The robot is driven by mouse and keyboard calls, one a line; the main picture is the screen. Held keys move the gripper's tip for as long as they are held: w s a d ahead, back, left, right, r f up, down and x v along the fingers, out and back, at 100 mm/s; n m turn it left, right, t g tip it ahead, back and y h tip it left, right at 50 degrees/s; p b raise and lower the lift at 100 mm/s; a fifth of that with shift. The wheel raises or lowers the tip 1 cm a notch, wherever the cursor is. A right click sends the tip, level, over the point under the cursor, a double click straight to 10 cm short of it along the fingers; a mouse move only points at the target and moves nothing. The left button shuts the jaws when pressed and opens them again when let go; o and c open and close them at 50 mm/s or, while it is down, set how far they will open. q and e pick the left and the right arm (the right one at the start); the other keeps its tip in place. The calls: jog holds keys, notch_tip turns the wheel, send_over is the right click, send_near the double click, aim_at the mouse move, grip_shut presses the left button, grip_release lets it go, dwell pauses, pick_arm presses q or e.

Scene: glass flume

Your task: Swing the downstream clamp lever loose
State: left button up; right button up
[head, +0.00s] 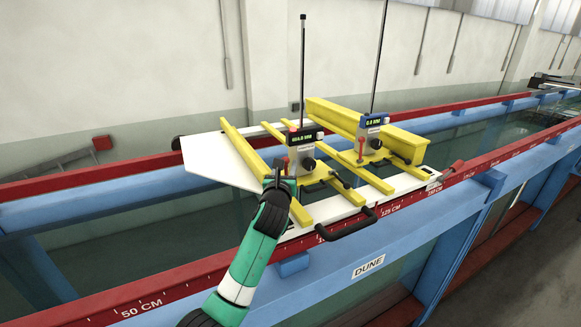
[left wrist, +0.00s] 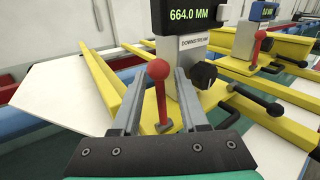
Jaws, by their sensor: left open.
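The downstream clamp lever is a red ball (left wrist: 158,70) on a red stem, standing nearly upright on a yellow base in the left wrist view. It is small beside the gauge in the head view (head: 285,161). The downstream gauge (left wrist: 193,50) reads 664.0 MM and has a black knob on its right side. My left gripper (head: 280,174) is open at the lever. In the left wrist view its two grey fingers stand on either side of the lever with gaps; I cannot tell whether either touches it. My right gripper is not in view.
A second gauge (head: 370,131) with its own red lever (head: 361,146) stands to the right. Yellow beams (head: 250,150) lie across the white carriage plate (head: 215,160). A black handle (head: 348,225) sticks out at the front. The flume's red rail (head: 180,293) runs below.

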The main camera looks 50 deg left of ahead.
pick_arm(q)
grip_shut()
jog(key=shift+s+r, duration=0.1)
jog(key=shift+r, duration=0.05)
dwell(1.2)
